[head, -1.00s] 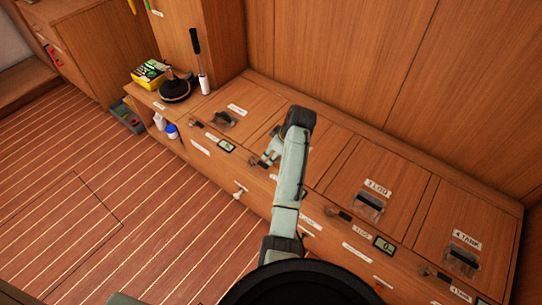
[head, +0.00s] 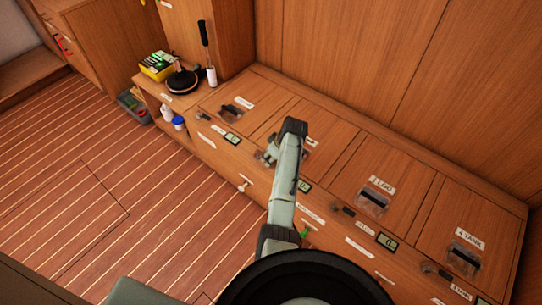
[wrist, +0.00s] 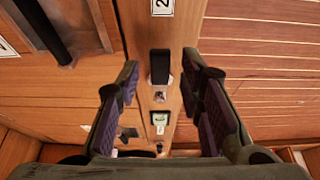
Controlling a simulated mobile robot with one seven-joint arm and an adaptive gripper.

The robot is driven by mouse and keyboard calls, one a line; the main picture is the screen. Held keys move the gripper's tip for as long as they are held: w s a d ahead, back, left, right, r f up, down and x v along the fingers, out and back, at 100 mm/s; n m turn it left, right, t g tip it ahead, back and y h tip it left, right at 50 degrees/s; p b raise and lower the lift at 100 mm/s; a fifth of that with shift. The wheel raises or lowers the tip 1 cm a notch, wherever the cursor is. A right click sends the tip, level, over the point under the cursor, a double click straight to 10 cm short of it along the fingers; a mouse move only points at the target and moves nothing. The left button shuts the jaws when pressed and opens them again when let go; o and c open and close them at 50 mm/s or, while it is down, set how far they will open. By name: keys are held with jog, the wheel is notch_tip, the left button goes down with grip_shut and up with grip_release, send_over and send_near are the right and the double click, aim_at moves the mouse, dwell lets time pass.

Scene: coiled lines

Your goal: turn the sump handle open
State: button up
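A row of hatches runs along the wooden bench, with small dark handles on its front edge. In the wrist view, a black handle (wrist: 160,65) with a silver pivot lies between my open fingers, below a label (wrist: 162,7) starting with 2. No visible label clearly reads sump. The first hatch's label (head: 244,102) is too small to read. Other handles sit by the 3 LOG hatch (head: 342,209) and the 4 TANK hatch (head: 431,271). My gripper (wrist: 160,105) is open and empty; in the head view, it (head: 268,157) is over the second hatch's front edge, partly hidden by my arm.
Small displays (head: 387,241) sit along the bench front. A pale T-shaped fitting (head: 243,185) sticks out from the front. A yellow box (head: 156,66) and a round black item (head: 182,82) stand at the far left end. The planked floor (head: 60,170) is clear.

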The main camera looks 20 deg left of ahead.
grip_shut()
dwell(0.6)
